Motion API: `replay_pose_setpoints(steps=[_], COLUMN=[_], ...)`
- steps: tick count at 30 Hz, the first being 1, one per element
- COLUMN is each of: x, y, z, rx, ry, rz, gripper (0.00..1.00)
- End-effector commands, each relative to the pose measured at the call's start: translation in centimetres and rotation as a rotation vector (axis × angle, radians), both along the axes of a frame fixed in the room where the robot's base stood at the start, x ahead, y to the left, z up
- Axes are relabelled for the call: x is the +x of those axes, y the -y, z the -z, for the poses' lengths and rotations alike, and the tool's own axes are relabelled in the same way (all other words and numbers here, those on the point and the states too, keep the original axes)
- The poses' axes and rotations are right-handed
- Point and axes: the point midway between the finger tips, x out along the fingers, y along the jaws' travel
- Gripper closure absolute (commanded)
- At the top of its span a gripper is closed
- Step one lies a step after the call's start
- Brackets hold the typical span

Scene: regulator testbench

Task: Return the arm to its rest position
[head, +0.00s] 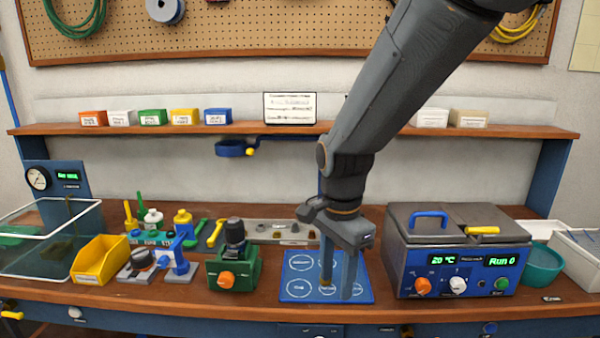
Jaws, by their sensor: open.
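My gripper (341,285) hangs from my arm over the blue mat (298,289) with white outlined circles, in the middle of the bench. Its two fingers point down and stand apart, with nothing visible between them. The fingers and the gripper body hide part of the mat. I cannot tell whether the fingertips touch the mat. My arm reaches down from the upper right of the head view, across the shelf.
Left of the mat stands a green vise (233,270) holding a dark cylinder (235,233). Right is a blue-fronted bath unit (456,260) with knobs and displays. A yellow bin (100,260) stands further left. A shelf (270,130) with small boxes runs behind my arm.

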Motion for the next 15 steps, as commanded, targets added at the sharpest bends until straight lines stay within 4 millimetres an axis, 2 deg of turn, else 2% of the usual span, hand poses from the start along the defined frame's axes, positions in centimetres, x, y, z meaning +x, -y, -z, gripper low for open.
replay_pose_setpoints(steps=[8, 15], x=[-0.9, -2.2], y=[2.3, 5.2], z=[1.0, 2.3], rx=[0.002, -0.003], ry=[0.014, 0.040], rz=[-0.150, -0.372], gripper=[0.59, 0.59])
